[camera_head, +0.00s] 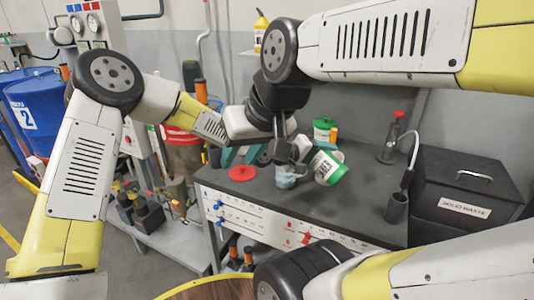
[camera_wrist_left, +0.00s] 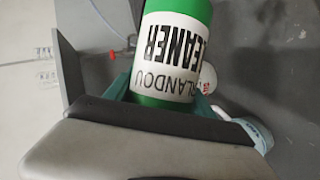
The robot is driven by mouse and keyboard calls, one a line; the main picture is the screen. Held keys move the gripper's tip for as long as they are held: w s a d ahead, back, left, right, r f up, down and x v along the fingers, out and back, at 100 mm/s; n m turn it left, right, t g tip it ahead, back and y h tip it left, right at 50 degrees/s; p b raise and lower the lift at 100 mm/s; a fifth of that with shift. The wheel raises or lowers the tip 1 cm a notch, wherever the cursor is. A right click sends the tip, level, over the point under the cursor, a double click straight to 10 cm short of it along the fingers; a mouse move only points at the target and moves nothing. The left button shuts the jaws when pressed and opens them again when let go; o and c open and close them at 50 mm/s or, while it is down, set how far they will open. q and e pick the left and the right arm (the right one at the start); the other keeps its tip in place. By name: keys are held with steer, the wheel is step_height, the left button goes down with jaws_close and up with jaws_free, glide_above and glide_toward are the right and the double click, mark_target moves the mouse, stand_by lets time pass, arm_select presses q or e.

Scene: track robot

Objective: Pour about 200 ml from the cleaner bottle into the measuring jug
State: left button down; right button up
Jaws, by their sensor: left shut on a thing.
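The cleaner bottle (camera_head: 322,166), white-labelled with green ends, is steeply tilted over the bench in the head view. In the left wrist view the bottle (camera_wrist_left: 173,50) stands large between the teal fingers of my left gripper (camera_wrist_left: 160,100), which is shut on it. In the head view my left gripper is mostly hidden behind the right wrist. A small pale-blue translucent vessel (camera_head: 286,178), apparently the measuring jug, is just left of the bottle. My right gripper (camera_head: 283,160) points down with its dark fingertips at the vessel; whether they grip it is unclear. No liquid stream is discernible.
The dark bench top (camera_head: 360,205) has clear room to the right. A red disc (camera_head: 241,173) lies at its left. A green-lidded container (camera_head: 323,128) and a red-topped flask (camera_head: 390,140) stand behind.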

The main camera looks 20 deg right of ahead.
arm_select(q)
steer(key=shift+r+n+h+p, duration=0.3)
steer(key=shift+r+p, duration=0.1)
steer(key=shift+p, duration=0.5)
stand_by(2.4)
steer(key=shift+w, duration=0.1)
